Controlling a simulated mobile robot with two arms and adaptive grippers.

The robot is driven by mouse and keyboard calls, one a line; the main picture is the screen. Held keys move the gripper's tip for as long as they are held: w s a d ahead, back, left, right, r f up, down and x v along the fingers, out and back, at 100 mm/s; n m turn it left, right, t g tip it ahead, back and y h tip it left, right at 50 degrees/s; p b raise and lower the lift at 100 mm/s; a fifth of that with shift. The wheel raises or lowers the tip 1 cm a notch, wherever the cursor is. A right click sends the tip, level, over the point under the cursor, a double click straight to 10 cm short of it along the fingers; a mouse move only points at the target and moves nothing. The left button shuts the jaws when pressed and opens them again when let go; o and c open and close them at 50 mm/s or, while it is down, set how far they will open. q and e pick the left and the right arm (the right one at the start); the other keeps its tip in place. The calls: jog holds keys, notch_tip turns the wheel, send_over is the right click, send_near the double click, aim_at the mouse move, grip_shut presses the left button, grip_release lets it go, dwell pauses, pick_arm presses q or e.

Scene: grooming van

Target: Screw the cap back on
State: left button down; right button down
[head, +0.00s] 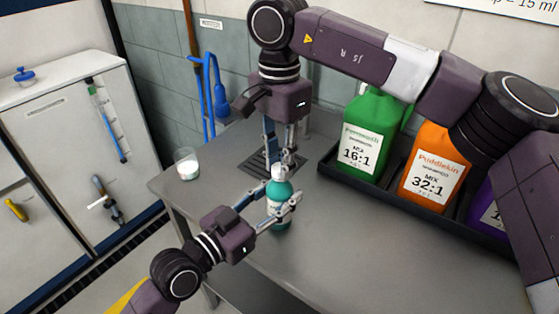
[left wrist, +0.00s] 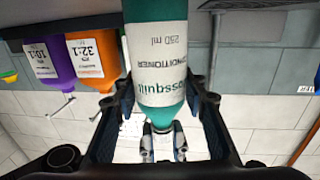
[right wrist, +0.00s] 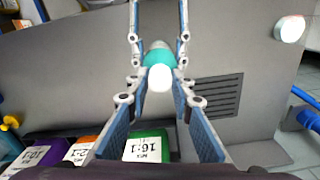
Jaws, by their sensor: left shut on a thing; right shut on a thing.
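The teal bottle (head: 279,215) with a white label stands upright on the grey table. My left gripper (head: 280,200) is shut around its body from the front; the left wrist view shows the bottle (left wrist: 160,65) between the fingers. A white cap (right wrist: 160,78) sits at the bottle's top, in line with it in the right wrist view. My right gripper (head: 281,165) points straight down over the bottle with its fingers shut on the cap. The fingers partly hide the cap in the head view, and I cannot tell how far it is threaded.
A black tray (head: 345,182) at the right holds a green jug (head: 368,130), an orange jug (head: 432,165) and a purple jug (head: 487,215). A small glass (head: 187,163) with white contents stands at the table's left corner. The front of the table is clear.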

jog(key=m, duration=2.4)
jog(key=c, duration=1.7)
grip_release()
jog(key=shift+r, duration=2.25)
